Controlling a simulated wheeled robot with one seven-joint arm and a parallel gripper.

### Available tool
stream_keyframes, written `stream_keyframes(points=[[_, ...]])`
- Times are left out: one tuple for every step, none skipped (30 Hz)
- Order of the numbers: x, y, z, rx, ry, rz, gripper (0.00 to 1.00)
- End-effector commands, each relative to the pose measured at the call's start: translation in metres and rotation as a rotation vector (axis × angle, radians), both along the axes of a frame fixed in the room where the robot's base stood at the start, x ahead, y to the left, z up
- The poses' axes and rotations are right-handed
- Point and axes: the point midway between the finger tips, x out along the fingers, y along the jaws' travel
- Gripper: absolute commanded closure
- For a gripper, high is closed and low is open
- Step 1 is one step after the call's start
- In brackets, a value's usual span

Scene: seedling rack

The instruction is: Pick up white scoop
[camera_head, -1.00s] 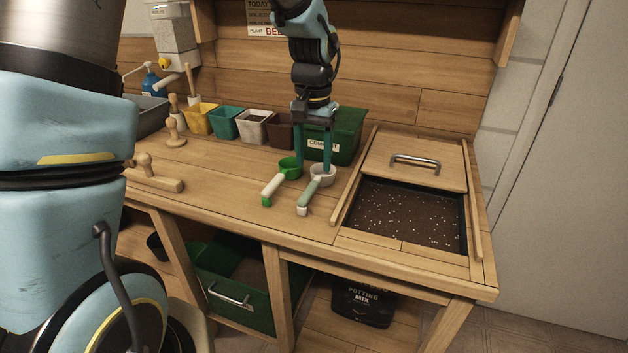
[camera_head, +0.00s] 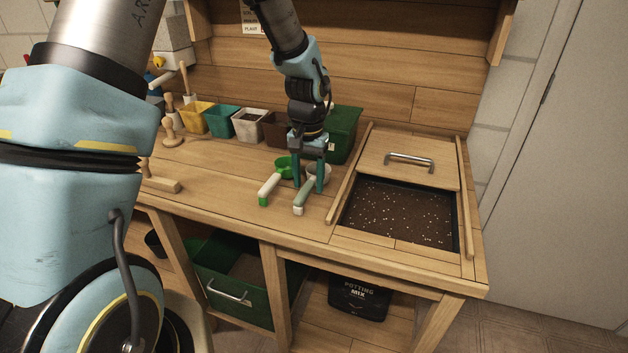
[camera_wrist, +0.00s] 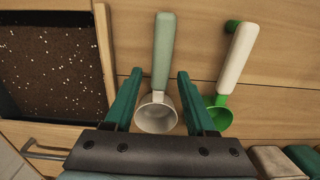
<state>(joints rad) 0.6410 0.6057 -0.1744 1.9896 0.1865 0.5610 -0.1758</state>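The white scoop (camera_wrist: 156,116) has a white bowl and a pale green handle (camera_wrist: 163,50). It lies on the bench, and its handle also shows in the head view (camera_head: 304,197). My gripper (camera_wrist: 156,82) is open, with one teal finger on each side of the white scoop near where bowl and handle meet. In the head view my gripper (camera_head: 309,180) points down over the scoop and partly hides its bowl. Whether the fingers touch the scoop cannot be told. A green scoop with a white handle (camera_wrist: 237,57) lies beside it, also in the head view (camera_head: 270,187).
A soil bin (camera_head: 345,233) is sunk in the bench at right, with a wooden lid (camera_head: 400,148) behind it. Several small pots, one yellow (camera_head: 195,117), and a green compost box (camera_head: 345,125) stand at the back. Bench front-left of the scoops is clear.

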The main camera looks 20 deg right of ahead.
Motion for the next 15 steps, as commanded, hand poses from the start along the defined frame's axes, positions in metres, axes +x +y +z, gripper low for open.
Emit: stream_keyframes(points=[[0.0000,0.0000,0.0001,0.000,0.000,0.000,0.51],[0.0000,0.0000,0.0001,0.000,0.000,0.000,0.54],[0.0000,0.0000,0.0002,0.000,0.000,0.000,0.59],[0.0000,0.0000,0.0002,0.000,0.000,0.000,0.62],[0.0000,0.0000,0.0002,0.000,0.000,0.000,0.66],[0.0000,0.0000,0.0002,0.000,0.000,0.000,0.70],[0.0000,0.0000,0.0002,0.000,0.000,0.000,0.73],[0.0000,0.0000,0.0003,0.000,0.000,0.000,0.77],[0.0000,0.0000,0.0003,0.000,0.000,0.000,0.81],[0.0000,0.0000,0.0003,0.000,0.000,0.000,0.85],[0.0000,0.0000,0.0003,0.000,0.000,0.000,0.88],[0.0000,0.0000,0.0003,0.000,0.000,0.000,0.93],[0.0000,0.0000,0.0003,0.000,0.000,0.000,0.96],[0.0000,0.0000,0.0003,0.000,0.000,0.000,0.99],[0.0000,0.0000,0.0003,0.000,0.000,0.000,1.00]])
